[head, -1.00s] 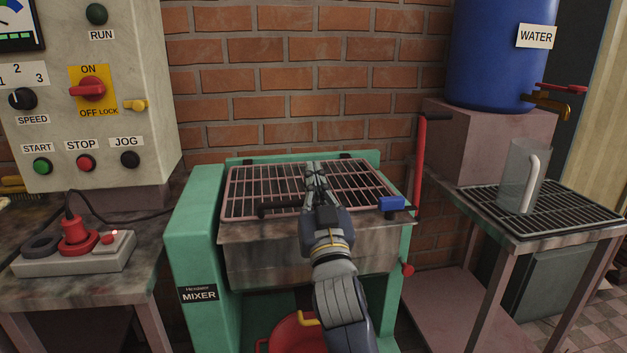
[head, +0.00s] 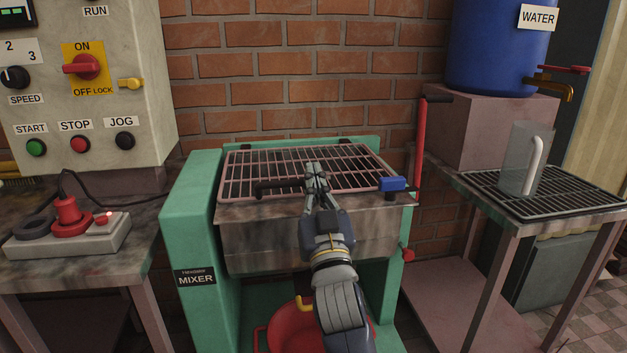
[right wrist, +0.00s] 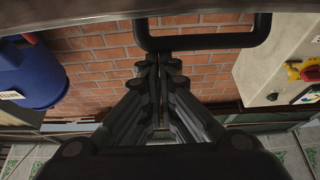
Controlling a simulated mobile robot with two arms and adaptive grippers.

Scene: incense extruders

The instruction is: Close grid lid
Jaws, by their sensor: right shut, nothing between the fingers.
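The grid lid (head: 347,164) is a pinkish metal grate lying flat over the top of the green mixer (head: 189,225). Its black handle (head: 265,189) runs along the front edge; in the right wrist view the handle (right wrist: 202,42) shows as a dark bar just beyond the fingertips. My right gripper (head: 316,172) is shut and empty, its fingertips at the front middle of the lid, overlapping the handle in the head view. Whether it touches the handle I cannot tell. My left gripper is not in view.
A blue latch block (head: 393,184) sits at the lid's front right corner. A red lever (head: 420,145) stands to the right. A control panel (head: 90,100) is at left, a power strip (head: 70,235) below it. A jug (head: 519,160) stands on the right-hand rack. A red bucket (head: 290,325) is below.

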